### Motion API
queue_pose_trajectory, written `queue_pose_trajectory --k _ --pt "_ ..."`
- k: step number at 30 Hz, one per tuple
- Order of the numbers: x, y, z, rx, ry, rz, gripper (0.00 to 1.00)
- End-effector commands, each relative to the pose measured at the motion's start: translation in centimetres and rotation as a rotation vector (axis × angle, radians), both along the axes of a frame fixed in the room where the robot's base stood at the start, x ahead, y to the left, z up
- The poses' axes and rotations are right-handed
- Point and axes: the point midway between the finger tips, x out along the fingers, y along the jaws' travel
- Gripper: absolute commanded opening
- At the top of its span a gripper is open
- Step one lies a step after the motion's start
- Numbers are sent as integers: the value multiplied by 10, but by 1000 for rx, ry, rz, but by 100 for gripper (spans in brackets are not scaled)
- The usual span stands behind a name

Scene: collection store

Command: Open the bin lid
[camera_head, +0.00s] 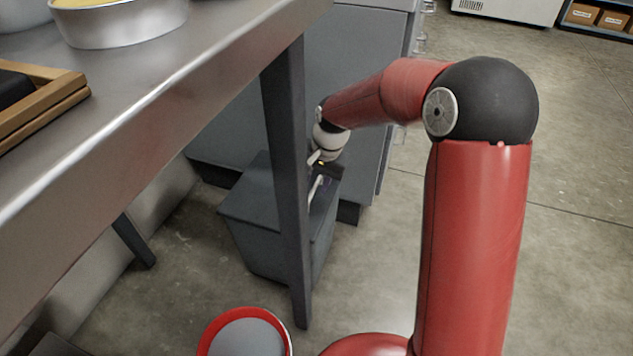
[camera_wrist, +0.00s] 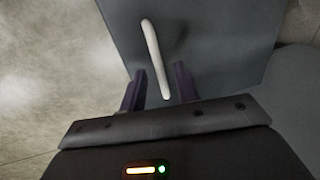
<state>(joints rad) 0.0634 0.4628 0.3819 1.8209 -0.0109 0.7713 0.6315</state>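The grey bin (camera_head: 262,238) stands on the floor beneath the metal table, partly hidden by a table leg. Its lid (camera_head: 250,192) looks closed. A pale bar handle (camera_wrist: 151,45) runs along the grey bin surface in the wrist view. My gripper (camera_head: 326,172) is at the bin's right side, near the lid's edge, partly behind the table leg. In the wrist view my gripper (camera_wrist: 160,72) has its two dark fingers apart, with the lower end of the handle between them. I see gaps on both sides of the handle; whether either finger touches it is unclear.
The metal table (camera_head: 190,90) overhangs the bin, and its dark leg (camera_head: 287,150) stands close to my gripper. A grey cabinet (camera_head: 365,45) is behind the bin. A round red-rimmed object (camera_head: 245,338) is at the lower front. Open floor (camera_head: 585,180) lies to the right.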

Motion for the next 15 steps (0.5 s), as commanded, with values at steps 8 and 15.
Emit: queue_pose_trajectory --k 8,15 --pt "0 0 0 0 0 1 25" --pt "0 0 0 0 0 1 0"
